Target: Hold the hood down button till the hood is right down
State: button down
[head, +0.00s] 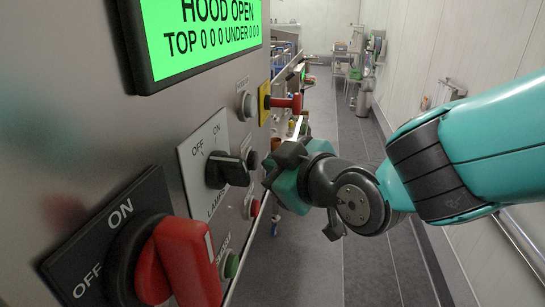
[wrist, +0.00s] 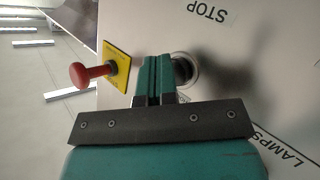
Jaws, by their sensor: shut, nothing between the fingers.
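The green screen (head: 212,35) on the panel reads HOOD OPEN, TOP 0 0 0 UNDER 0 0 0. My gripper (head: 283,172) is in front of the panel in the head view, right of the lamps switch (head: 226,170). In the wrist view its fingers (wrist: 154,72) are shut together and empty. A round button with a pale metal ring (wrist: 188,70) sits just right of the fingertips, partly hidden by them. I cannot read a hood down label, nor tell whether the fingers touch this button. The hood itself is not clearly seen.
A red mushroom knob (head: 290,103) on a yellow plate stands out from the panel near my gripper; the wrist view shows it left of the fingers (wrist: 84,76). A large red rotary switch (head: 185,262) is at the near end. The aisle floor (head: 345,150) is clear.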

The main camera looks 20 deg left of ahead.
jog(key=shift+s+a, duration=0.15)
jog(key=shift+a, duration=0.35)
dwell(1.8)
jog(key=shift+d, duration=0.1)
dwell(3.4)
jog(key=shift+w+d+b, duration=0.25)
jog(key=shift+d+b, duration=0.35)
jog(key=shift+d, duration=0.25)
jog(key=shift+w+d+b, duration=0.2)
jog(key=shift+d+b, duration=0.2)
jog(key=shift+d, duration=0.4)
jog(key=shift+w+d+b, duration=0.2)
jog(key=shift+d+b, duration=0.25)
jog(key=shift+d, duration=0.4)
jog(key=shift+w+d+b, duration=0.2)
jog(key=shift+d+b, duration=0.2)
jog(key=shift+d, duration=0.4)
